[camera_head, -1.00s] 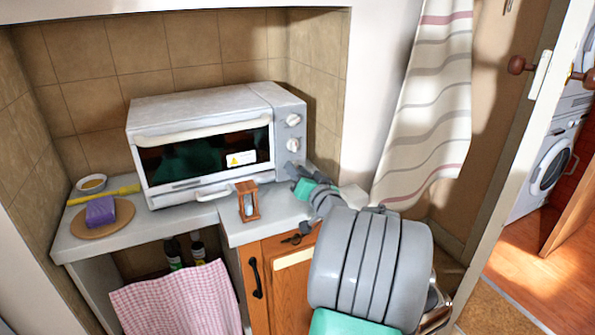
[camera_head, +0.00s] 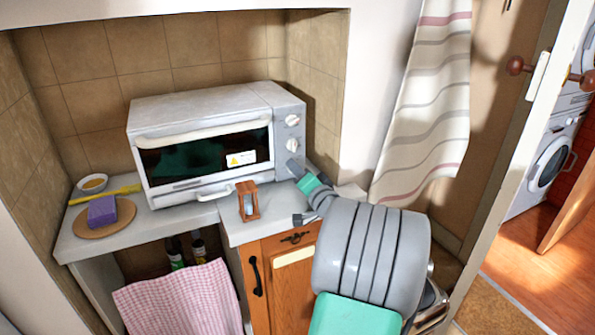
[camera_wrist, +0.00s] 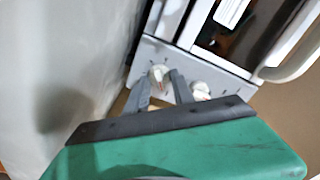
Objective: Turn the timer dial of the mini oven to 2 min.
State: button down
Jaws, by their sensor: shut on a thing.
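The white mini oven (camera_head: 200,105) stands on the counter with its door shut. Its grey control panel on the right carries two visible dials, an upper one (camera_head: 292,120) and one below it (camera_head: 292,145). My gripper (camera_head: 293,168) is at the panel's lower part and hides what is behind it. In the wrist view, my gripper (camera_wrist: 161,82) has its two fingers on either side of a pale dial (camera_wrist: 158,72) with a red mark, shut on it. Another pale dial (camera_wrist: 201,90) is just right of the fingers. The scale markings are too blurred to read.
A small wooden hourglass (camera_head: 248,201) stands on the counter in front of the oven, left of my gripper. A purple sponge (camera_head: 102,211) on a round board and a bowl (camera_head: 93,183) are at the left. A striped curtain (camera_head: 425,100) hangs to the right.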

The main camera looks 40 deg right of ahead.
jog(key=c, duration=1.1)
grip_release()
jog(key=v, duration=0.7)
jog(key=shift+s+a+b, duration=0.2)
jog(key=shift+s+b, duration=0.2)
